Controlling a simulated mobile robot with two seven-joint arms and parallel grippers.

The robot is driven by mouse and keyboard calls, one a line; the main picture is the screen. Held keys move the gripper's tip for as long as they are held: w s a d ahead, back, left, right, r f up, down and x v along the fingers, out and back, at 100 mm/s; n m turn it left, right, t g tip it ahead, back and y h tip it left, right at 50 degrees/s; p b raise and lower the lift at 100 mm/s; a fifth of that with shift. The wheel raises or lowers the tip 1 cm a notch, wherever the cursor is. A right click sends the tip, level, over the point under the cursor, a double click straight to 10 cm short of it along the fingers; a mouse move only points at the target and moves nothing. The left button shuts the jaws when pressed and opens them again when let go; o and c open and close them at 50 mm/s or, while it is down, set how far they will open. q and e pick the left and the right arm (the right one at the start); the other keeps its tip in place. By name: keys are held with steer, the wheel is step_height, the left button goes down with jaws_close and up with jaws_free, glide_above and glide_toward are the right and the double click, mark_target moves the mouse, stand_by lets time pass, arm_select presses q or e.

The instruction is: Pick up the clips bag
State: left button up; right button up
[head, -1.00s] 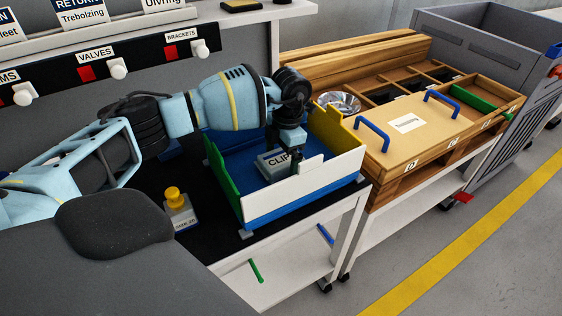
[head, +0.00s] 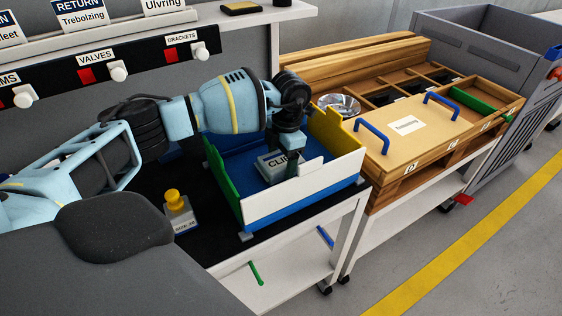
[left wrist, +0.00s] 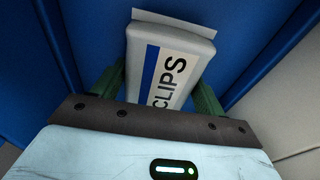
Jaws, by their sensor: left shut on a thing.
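The clips bag (head: 270,168) is a grey-white packet with a blue stripe and black "CLIPS" lettering. It is inside the blue bin (head: 226,161), which has a green side, a yellow side and a white front. In the left wrist view the bag (left wrist: 170,62) lies between the two green fingers. My left gripper (head: 288,166) reaches down into the bin and is shut on the bag. The same gripper shows in the left wrist view (left wrist: 160,98). Whether the bag touches the bin floor cannot be told. My right gripper is not in view.
The bin's walls stand close around the gripper. A yellow-knobbed block (head: 178,212) is on the black bench top at left. To the right is a wooden crate with a tan lid (head: 400,150) and blue handles.

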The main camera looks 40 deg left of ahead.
mark_target(281, 158)
arm_select(q)
step_height(281, 158, up, 10)
stand_by(0.4)
